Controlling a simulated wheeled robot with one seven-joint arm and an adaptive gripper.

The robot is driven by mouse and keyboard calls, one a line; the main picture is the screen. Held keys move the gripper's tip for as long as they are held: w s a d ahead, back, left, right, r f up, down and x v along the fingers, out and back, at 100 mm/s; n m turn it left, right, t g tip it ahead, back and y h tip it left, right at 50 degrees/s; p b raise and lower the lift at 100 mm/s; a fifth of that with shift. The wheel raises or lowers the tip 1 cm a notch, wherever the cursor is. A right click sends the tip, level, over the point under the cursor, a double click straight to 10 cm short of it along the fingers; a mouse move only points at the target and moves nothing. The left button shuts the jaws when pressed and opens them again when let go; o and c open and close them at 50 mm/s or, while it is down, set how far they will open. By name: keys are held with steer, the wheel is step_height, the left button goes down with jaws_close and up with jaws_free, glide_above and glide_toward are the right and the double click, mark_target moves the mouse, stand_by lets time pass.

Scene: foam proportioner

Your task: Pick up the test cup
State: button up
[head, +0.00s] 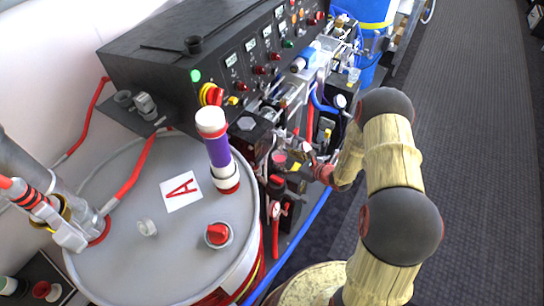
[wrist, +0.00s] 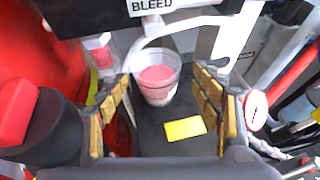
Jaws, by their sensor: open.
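The test cup (wrist: 157,84) is a small clear cup with pink contents. It stands upright on a dark ledge (wrist: 160,136) below a label reading BLEED. My gripper (wrist: 162,84) is open, with its tan padded fingers on the left and right of the cup in the wrist view. Gaps show on both sides, and nothing is held. In the head view, the cup appears as a small pink spot (head: 279,160) just left of my gripper (head: 301,165), which is small and partly lost among the fittings.
A yellow tag (wrist: 185,128) lies on the ledge near the cup. A white curved tube (wrist: 185,24) arches behind it. A red body with a black part (wrist: 50,130) is close on the left, and a gauge (wrist: 256,108) on the right. A grey drum (head: 130,250) stands left.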

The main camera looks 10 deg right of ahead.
mark_target(275, 156)
steer(key=b+x, duration=0.2)
steer(key=x, duration=0.5)
steer(key=shift+a, duration=0.35)
steer(key=shift+w+a, duration=0.1)
steer(key=shift+w, duration=0.2)
steer(key=c, duration=0.3)
steer(key=c, duration=1.1)
steer(key=shift+c, duration=0.5)
steer(key=shift+r, duration=0.15)
steer(key=shift+c, duration=0.7)
